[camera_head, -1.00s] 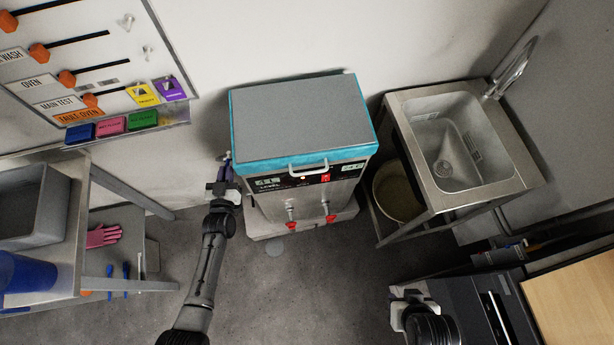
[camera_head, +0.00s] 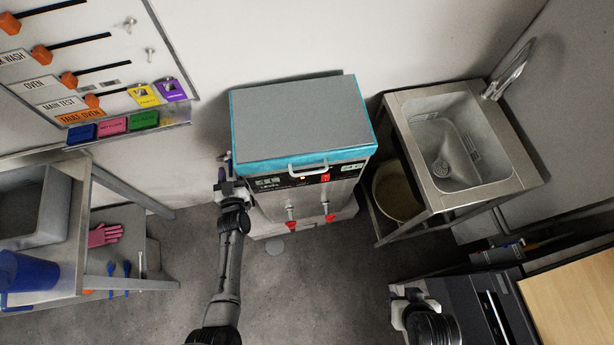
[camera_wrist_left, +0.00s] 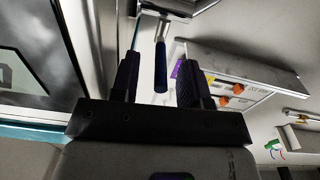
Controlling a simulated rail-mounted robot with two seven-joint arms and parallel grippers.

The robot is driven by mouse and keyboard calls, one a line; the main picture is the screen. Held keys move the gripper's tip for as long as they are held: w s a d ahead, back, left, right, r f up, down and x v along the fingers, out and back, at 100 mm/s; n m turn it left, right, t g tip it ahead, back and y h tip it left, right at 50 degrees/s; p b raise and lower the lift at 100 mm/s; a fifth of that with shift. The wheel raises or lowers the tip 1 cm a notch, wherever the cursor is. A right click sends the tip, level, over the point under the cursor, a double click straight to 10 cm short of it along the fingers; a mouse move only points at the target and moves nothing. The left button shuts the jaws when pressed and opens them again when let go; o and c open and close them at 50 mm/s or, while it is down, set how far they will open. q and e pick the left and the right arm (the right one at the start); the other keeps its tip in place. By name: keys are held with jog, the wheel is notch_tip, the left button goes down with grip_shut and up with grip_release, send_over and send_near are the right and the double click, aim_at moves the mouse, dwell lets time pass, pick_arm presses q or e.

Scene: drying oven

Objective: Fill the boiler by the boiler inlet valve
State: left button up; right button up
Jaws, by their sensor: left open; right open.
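The boiler (camera_head: 300,120) stands against the wall, with a grey lid, teal rim, front handle and two red-handled taps (camera_head: 291,224) low on its front. In the left wrist view a blue lever handle (camera_wrist_left: 160,68), apparently the inlet valve's, hangs from a metal fitting. My left gripper (camera_head: 224,176) is at the boiler's left side. In its wrist view the open fingers (camera_wrist_left: 157,82) stand on either side of the blue handle, with a visible gap on each side. Most of the valve is hidden in the head view. My right gripper (camera_head: 403,303) is open and empty at the lower right.
A steel sink (camera_head: 415,145) stands right of the boiler, with a bucket (camera_head: 397,190) beneath. A shelf unit (camera_head: 85,235) with a blue jug (camera_head: 28,272) and pink glove (camera_head: 104,235) is at left. A slider board (camera_head: 120,60) hangs on the wall. Floor in front is clear.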

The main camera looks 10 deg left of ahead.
pick_arm(q)
jog(key=shift+s+d, duration=0.1)
jog(key=shift+s, duration=0.15)
jog(key=p+v, duration=0.2)
jog(key=v, duration=0.3)
jog(key=shift+s+d+p, duration=0.1)
jog(key=shift+s+p, duration=0.15)
jog(key=shift+p, duration=0.15)
jog(key=s+d+r+m+g+h, duration=0.3)
jog(key=s+r+g, duration=0.35)
jog(key=s, duration=0.35)
jog(key=s+d+r+m+g+h, duration=0.4)
jog(key=s+g, duration=0.3)
jog(key=s, duration=0.4)
notch_tip(320, 180, up, 22)
jog(key=p, duration=2.1)
jog(key=shift+a+r+p, duration=0.2)
jog(key=shift+a+p, duration=0.1)
